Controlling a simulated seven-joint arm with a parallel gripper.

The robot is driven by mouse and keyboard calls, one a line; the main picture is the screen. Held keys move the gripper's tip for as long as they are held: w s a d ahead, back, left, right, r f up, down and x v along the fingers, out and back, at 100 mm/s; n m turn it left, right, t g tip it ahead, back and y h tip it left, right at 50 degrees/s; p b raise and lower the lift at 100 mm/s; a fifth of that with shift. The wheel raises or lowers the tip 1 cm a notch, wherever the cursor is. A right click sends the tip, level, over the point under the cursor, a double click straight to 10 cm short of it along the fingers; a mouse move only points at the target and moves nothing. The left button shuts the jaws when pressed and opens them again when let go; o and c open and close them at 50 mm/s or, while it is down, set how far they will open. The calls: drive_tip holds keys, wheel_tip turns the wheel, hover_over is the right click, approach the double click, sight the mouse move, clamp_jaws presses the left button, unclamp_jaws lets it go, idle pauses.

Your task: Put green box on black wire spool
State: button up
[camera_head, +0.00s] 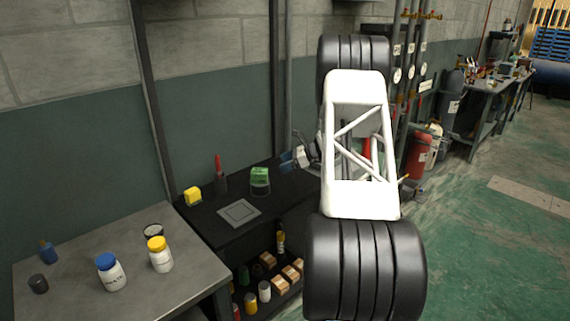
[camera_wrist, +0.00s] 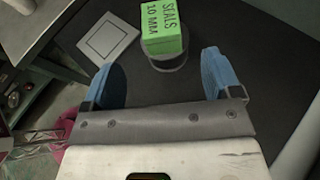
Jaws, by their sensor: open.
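The green box (camera_head: 260,174) sits on top of the black wire spool (camera_head: 260,189) on the black bench. In the wrist view the green box (camera_wrist: 163,32), lettered "SEALS 10 MM", rests on the dark round spool (camera_wrist: 168,62), whose lower edge shows below it. My gripper (camera_wrist: 160,78) is open, with its two blue fingers spread apart and nothing between them. The box and spool lie just beyond the fingertips, apart from them. In the head view my gripper (camera_head: 289,160) is to the right of the box, partly hidden by my arm.
A grey square plate (camera_head: 239,211), a yellow block (camera_head: 193,196) and a dark holder with a red-handled tool (camera_head: 220,180) are on the bench. White bottles with blue (camera_head: 110,272) and yellow (camera_head: 160,254) lids stand on the grey table at left. Shelves below hold boxes and cans.

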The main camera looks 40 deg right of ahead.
drive_tip(key=shift+a, duration=0.1)
drive_tip(key=s+a+r+n+g+h, duration=0.15)
drive_tip(key=s+a+r+n, duration=0.35)
drive_tip(key=a, duration=0.7)
drive_tip(key=s+a+r+n+g, duration=0.25)
drive_tip(key=a+r, duration=0.45)
drive_tip(key=a, duration=0.6)
drive_tip(key=s+a+r+n+g+h, duration=0.1)
drive_tip(key=s+a+r+n+g, duration=0.3)
drive_tip(key=a, duration=0.8)
drive_tip(key=s+a+n+h, duration=0.2)
drive_tip(key=s+a+n, duration=0.3)
drive_tip(key=s, duration=0.5)
drive_tip(key=s+a+r+n+h, duration=0.1)
drive_tip(key=s+a+n+h, duration=0.2)
drive_tip(key=s+a+n, duration=0.2)
drive_tip(key=s+a+r+n+t+h, duration=0.1)
drive_tip(key=s+a+n, duration=0.4)
drive_tip(key=s, duration=1.2)
drive_tip(key=a+h, duration=0.1)
drive_tip(key=a, duration=0.3)
drive_tip(key=shift+a+r, duration=0.25)
drive_tip(key=shift+a, duration=0.15)
